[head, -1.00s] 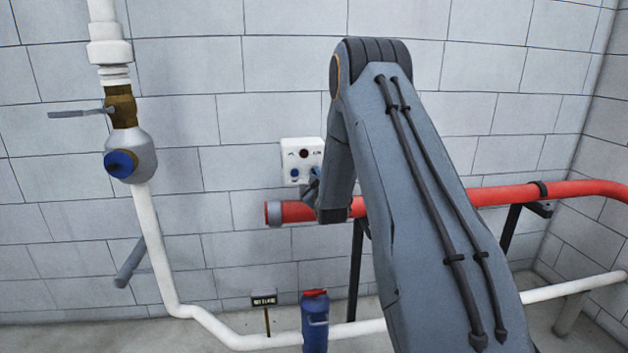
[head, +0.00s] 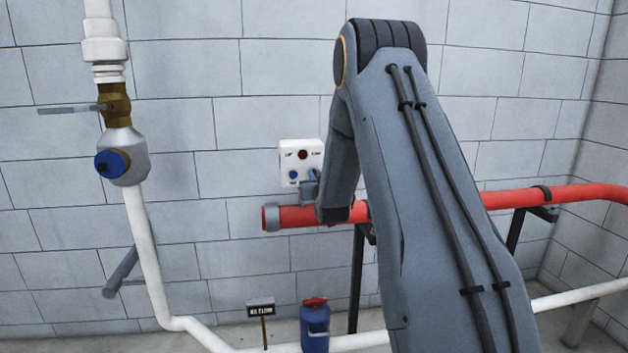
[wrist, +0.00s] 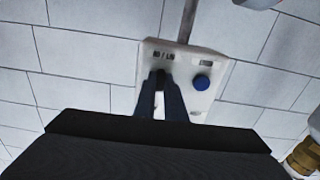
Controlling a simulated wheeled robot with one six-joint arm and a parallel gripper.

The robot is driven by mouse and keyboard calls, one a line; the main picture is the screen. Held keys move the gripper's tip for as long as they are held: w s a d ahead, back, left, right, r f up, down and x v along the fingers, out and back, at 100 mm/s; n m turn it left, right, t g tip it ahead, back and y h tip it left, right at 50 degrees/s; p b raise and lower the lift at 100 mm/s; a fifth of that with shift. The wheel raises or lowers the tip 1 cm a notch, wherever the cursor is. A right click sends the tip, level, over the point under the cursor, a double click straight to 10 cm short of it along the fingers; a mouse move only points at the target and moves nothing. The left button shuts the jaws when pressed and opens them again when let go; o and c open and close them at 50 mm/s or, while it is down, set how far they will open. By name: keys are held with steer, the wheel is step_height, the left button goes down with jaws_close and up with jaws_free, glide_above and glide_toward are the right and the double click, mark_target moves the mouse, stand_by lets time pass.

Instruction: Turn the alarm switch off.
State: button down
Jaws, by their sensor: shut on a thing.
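A white switch box (head: 301,158) is mounted on the wall above the red pipe, with a dark red round part (head: 303,154) in its upper half. Its left blue knob (head: 293,174) is free in the head view. The box (wrist: 211,108) also shows in the wrist view, turned around, with the free blue knob (wrist: 203,82) to the right of my fingers. My gripper (wrist: 160,82) is shut on the other knob, which the fingers mostly hide. In the head view my gripper (head: 310,182) is at the box's lower right. The labels are too small to read surely.
A red pipe (head: 292,216) runs just below the box, close under my wrist. A white pipe (head: 142,240) with a brass valve (head: 116,104) stands left. A blue canister (head: 315,328) and a small sign (head: 261,307) are below.

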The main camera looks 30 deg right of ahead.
steer(key=shift+a, duration=0.1)
stand_by(0.3)
steer(key=shift+f, duration=0.1)
steer(key=c, duration=1.8)
jaws_free()
steer(key=shift+b+v, duration=1.05)
steer(key=shift+v, duration=2.85)
